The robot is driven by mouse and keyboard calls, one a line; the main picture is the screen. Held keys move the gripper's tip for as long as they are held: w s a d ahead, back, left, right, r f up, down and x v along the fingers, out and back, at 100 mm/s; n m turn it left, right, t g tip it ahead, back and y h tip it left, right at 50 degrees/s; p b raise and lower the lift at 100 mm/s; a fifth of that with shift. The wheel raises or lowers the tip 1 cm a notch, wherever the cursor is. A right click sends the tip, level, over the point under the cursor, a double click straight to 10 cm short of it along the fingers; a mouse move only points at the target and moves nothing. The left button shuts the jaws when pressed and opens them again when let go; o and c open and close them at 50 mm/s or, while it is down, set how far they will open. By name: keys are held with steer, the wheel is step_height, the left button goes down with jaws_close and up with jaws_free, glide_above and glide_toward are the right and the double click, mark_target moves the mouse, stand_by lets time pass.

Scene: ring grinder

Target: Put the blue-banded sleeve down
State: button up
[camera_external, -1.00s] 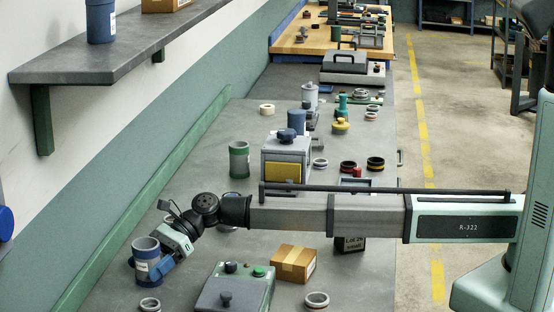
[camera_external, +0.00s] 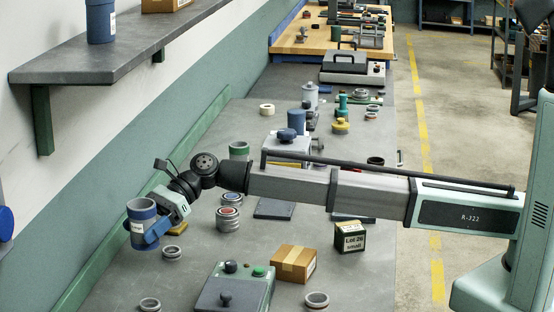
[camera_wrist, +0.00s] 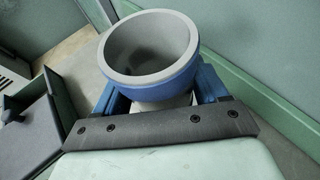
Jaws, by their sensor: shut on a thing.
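The blue-banded sleeve (camera_external: 142,222) is a grey, open-topped cylinder with a blue band below its rim and a white label. It is upright at the left of the bench in the external view. My gripper (camera_external: 150,236) is shut on it, with blue fingers on either side of its body. In the wrist view the sleeve (camera_wrist: 150,50) shows its open mouth between my blue fingers. Its lower part is hidden there. It appears held above the bench, but the exact gap under it is hard to tell.
Grey rings (camera_external: 172,253) lie just right of the sleeve, with a ring stack (camera_external: 228,219) farther right. A control box (camera_external: 235,288) and a cardboard box (camera_external: 294,263) stand in front. A green rail (camera_external: 120,207) runs along the wall side.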

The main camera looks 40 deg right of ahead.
step_height(320, 180, up, 12)
steer(key=w+d+m+t, duration=0.2)
steer(key=w+d, duration=0.8)
steer(key=d, duration=0.4)
steer(key=w+d+m+t, duration=0.2)
steer(key=w+d+t, duration=0.1)
steer(key=w+d, duration=0.9)
steer(key=w+d+m+t, duration=0.2)
steer(key=w+d, duration=0.6)
steer(key=d, duration=0.8)
steer(key=w+d+m+t+h, duration=0.1)
steer(key=w+d, duration=0.2)
steer(key=d, duration=1)
steer(key=w+d+m+t+h, duration=0.1)
steer(key=w+d+m+t, duration=0.15)
steer(key=d, duration=1.05)
steer(key=s+d+m+t+h, duration=0.2)
steer(key=s+d, duration=0.1)
steer(key=d, duration=2.3)
steer(key=shift+h, duration=0.3)
steer(key=shift+d+f, duration=0.2)
steer(key=shift+f, duration=5.2)
steer(key=shift+d+f, duration=0.15)
steer(key=shift+f, duration=5.25)
steer(key=o, duration=1.1)
steer(key=shift+f, duration=0.15)
steer(key=shift+c, duration=0.2)
